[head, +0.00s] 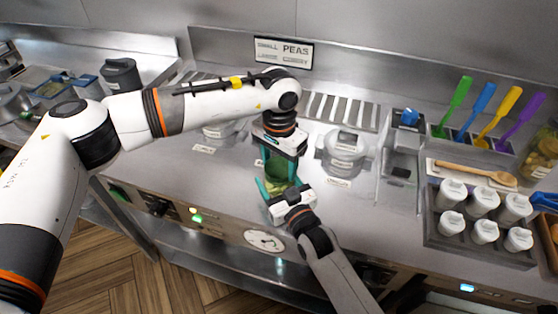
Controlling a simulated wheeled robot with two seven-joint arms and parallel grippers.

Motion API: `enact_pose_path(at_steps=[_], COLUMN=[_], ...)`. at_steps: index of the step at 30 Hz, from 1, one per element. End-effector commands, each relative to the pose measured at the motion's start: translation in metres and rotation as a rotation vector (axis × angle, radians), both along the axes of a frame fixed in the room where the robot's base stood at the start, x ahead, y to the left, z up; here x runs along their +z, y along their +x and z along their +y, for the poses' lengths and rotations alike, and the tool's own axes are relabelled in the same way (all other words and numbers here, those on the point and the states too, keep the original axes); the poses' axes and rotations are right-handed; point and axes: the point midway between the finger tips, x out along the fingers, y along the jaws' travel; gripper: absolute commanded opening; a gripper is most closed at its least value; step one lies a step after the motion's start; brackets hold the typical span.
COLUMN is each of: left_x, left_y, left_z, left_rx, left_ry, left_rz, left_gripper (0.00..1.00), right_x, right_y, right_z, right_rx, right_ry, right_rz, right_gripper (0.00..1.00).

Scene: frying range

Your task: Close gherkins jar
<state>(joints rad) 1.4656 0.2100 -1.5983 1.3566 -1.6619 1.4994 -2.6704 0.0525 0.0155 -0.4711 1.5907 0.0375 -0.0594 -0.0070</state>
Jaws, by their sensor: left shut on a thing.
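The gherkins jar (279,169) is a small green jar near the front edge of the steel counter, upright as far as I can see. My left gripper (274,150) points down over its top, its teal fingers shut on what looks like the jar's lid. The lid is mostly hidden by the fingers, so I cannot tell how it sits on the jar. My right gripper (277,186) comes up from below, in front of the jar's lower part. Its teal fingers are apart around the jar's base, but whether they touch it is unclear.
Lidded clear containers (345,150) are set in the counter on both sides of the jar. A rack of white-capped shakers (483,198) and a wooden spoon (475,172) are at the right. Coloured spatulas (490,110) stand behind. The counter's front edge is close.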

Motion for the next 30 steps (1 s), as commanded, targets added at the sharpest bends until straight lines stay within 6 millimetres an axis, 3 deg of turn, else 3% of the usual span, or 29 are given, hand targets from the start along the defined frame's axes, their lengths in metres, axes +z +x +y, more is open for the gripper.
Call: enact_pose_path(at_steps=[5,14,15,18,30], left_x=[0.0006,0.0008,0.0008,0.0007,0.0085], left_y=[0.0001,0.0003,0.0003,0.0003,0.0006], left_z=[0.0002,0.0002,0.0002,0.0002,0.0], left_rx=[-0.141,-0.15,-0.15,-0.149,-0.148], left_ry=[0.0,0.0,0.0,0.0,-0.001], left_rz=[0.0,-0.001,-0.001,-0.001,-0.002], left_gripper=[0.39,0.39,0.67,0.82,0.82], right_x=[-0.0005,-0.0005,-0.0006,-0.0006,-0.0005], right_y=[0.0001,0.0001,0.0001,0.0001,0.0001], right_z=[-0.0004,-0.0005,-0.0005,-0.0005,-0.0004], right_rx=[0.0,-0.001,-0.001,-0.001,0.0], right_ry=[-0.001,-0.001,-0.002,-0.002,-0.001], right_rz=[0.0,0.0,0.001,0.001,0.0], right_gripper=[0.06,0.06,0.06,0.06,0.06])
